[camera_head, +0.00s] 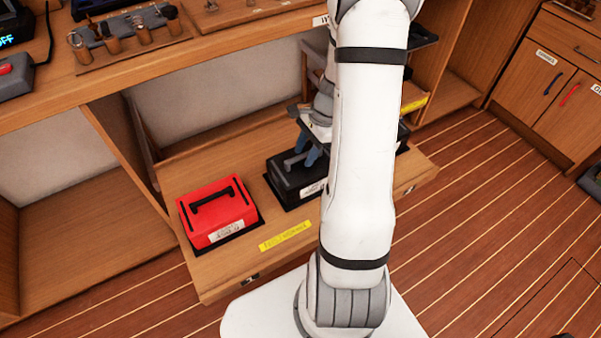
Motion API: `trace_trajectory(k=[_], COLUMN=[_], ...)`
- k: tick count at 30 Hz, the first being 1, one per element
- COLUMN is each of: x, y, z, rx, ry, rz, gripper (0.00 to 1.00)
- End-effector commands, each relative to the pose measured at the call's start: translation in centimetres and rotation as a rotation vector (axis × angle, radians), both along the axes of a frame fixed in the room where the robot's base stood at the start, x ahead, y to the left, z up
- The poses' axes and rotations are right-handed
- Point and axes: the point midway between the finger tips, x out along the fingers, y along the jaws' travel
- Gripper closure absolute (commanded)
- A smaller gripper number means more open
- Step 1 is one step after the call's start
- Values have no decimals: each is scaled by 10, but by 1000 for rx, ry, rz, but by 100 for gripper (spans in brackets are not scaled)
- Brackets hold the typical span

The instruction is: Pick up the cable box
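A red box (215,213) with a black top handle and a white front label sits at the left of a pulled-out wooden drawer (225,272). A black box (290,187) with a grey handle and a white label sits to its right. The labels are too small to read, so I cannot tell which is the cable box. My gripper (311,156) is at the black box's handle, pointing down. Its blue-grey fingers are partly hidden by my arm. I cannot tell whether they touch the handle or are closed on it. The right part of the black box is hidden by my arm.
A wooden workbench (225,42) with tools overhangs the drawer. An open shelf bay (85,215) is at the left. Labelled cabinets (540,75) stand at the right. The striped wooden floor (480,215) to the right of the drawer is mostly clear.

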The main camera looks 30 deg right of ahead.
Motion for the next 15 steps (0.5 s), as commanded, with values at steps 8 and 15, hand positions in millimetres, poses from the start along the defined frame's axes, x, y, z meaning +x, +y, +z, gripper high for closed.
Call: trace_trajectory(k=[8,15], x=[0,0], y=[0,0], z=[-1,-1], rx=[-1,-1], ry=[-1,-2], rz=[0,-1], gripper=[65,85])
